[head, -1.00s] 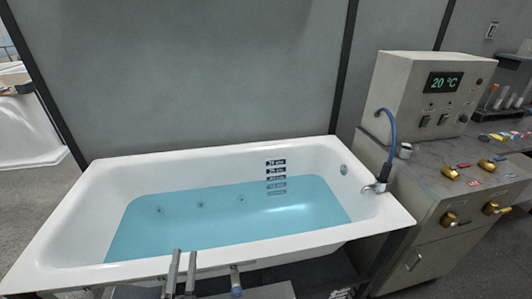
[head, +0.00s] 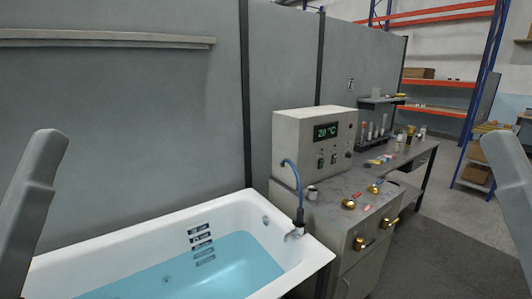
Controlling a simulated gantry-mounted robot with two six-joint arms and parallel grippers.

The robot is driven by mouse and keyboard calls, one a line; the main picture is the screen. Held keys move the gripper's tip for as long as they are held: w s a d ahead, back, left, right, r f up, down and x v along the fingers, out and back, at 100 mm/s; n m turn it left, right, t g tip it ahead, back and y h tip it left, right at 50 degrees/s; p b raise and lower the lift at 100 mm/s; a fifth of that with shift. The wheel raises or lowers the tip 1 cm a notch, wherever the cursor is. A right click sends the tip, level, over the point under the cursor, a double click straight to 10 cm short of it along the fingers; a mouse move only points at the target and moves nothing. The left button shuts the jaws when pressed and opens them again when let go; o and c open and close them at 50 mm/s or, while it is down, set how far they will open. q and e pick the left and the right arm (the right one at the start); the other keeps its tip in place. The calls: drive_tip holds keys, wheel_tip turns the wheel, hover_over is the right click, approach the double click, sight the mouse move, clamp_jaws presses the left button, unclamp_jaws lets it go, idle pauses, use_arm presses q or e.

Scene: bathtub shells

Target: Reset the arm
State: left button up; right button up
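Grey links of my own arms (head: 35,185) stand up at the left edge and at the right edge (head: 508,165) of the head view. No gripper fingers show on either side, so what the grippers are doing is hidden. The left link is in front of the wall and the tub's left part. The right link is over the floor at the far right.
A white bathtub (head: 140,235) with blue water (head: 215,270) fills the lower left. A control box (head: 312,140) reading 20 °C stands on a grey cabinet (head: 335,215) with brass valves. A workbench (head: 400,150) and shelving (head: 435,82) stand behind. Dark floor (head: 445,255) at the lower right is clear.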

wheel_tip(320, 180, up, 38)
drive_tip(key=p, duration=3.8)
wheel_tip(320, 180, down, 61)
drive_tip(key=b, duration=6)
drive_tip(key=shift+r+b, duration=0.2)
drive_tip(key=shift+b, duration=0.15)
drive_tip(key=shift+r, duration=0.1)
